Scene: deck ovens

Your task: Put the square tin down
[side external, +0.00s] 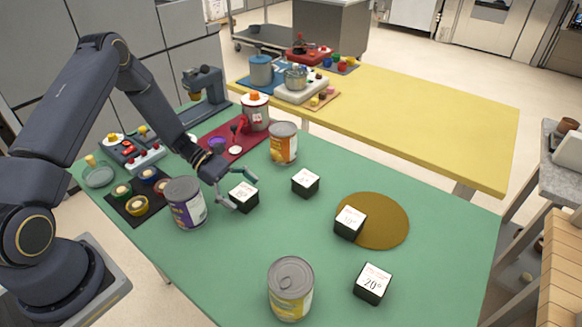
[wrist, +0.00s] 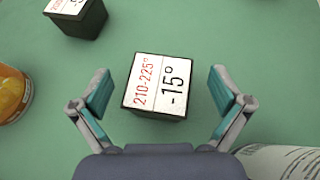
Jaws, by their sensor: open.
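A black square tin (side external: 243,200) with a white label stands upright on the green table (side external: 240,270), near the purple-labelled can. In the wrist view the same tin (wrist: 157,86) shows its label top, reading "210-225°" and "-15°". My gripper (side external: 241,191) is low over the table with its fingers on either side of this tin. In the wrist view my gripper (wrist: 159,92) is open, with a visible gap between each finger and the tin. The tin's underside is hidden.
Similar black tins stand nearby (side external: 305,183), at the brown round mat (side external: 392,222) and towards the front (side external: 372,284). Cans stand left (side external: 187,204), behind (side external: 283,143) and in front (side external: 290,289). A yellow table (side external: 430,120) lies beyond.

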